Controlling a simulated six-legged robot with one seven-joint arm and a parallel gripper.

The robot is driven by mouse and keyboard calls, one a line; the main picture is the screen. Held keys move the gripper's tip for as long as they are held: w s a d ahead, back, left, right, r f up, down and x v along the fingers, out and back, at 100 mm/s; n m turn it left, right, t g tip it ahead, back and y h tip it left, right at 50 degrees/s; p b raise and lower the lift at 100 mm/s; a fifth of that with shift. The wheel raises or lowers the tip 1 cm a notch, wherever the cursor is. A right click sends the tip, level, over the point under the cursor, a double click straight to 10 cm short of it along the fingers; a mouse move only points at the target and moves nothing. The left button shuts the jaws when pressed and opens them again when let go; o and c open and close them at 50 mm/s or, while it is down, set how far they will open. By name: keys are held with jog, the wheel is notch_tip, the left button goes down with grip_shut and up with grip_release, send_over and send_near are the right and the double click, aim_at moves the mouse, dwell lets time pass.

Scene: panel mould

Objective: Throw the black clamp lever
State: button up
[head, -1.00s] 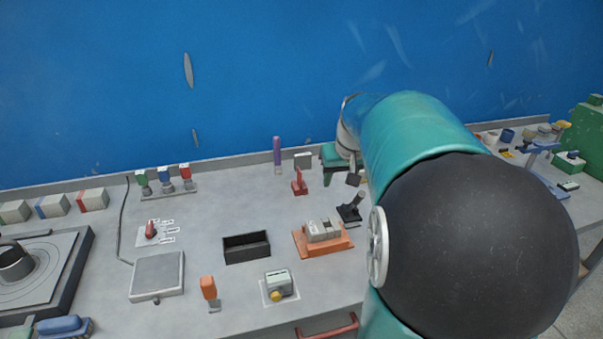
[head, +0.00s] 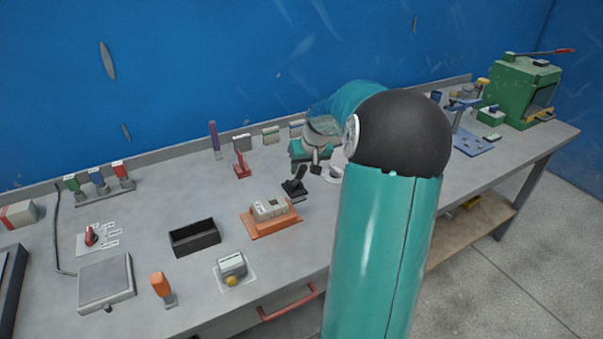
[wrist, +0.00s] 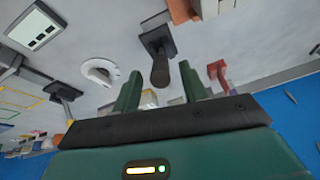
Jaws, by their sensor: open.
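The black clamp lever (head: 295,184) stands on the grey bench, just behind and to the right of the orange fixture. In the wrist view the black lever (wrist: 159,62) points toward the camera, its rounded end in line with the gap between my fingers. My gripper (head: 315,166) is beside the lever, a little behind and to its right, above the bench. In the wrist view both green fingers of my gripper (wrist: 160,72) are apart, with nothing held between them. Whether a finger touches the lever cannot be told.
The orange fixture (head: 270,226) with a grey block sits close in front of the lever. A red lever (head: 242,167) stands to its left. A black open box (head: 194,237) is further left. A white round part (wrist: 100,72) lies near my gripper in the wrist view.

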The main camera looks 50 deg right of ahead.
aim_at(301, 178)
jog(key=shift+x, duration=1.85)
jog(key=shift+c, duration=0.2)
grip_shut()
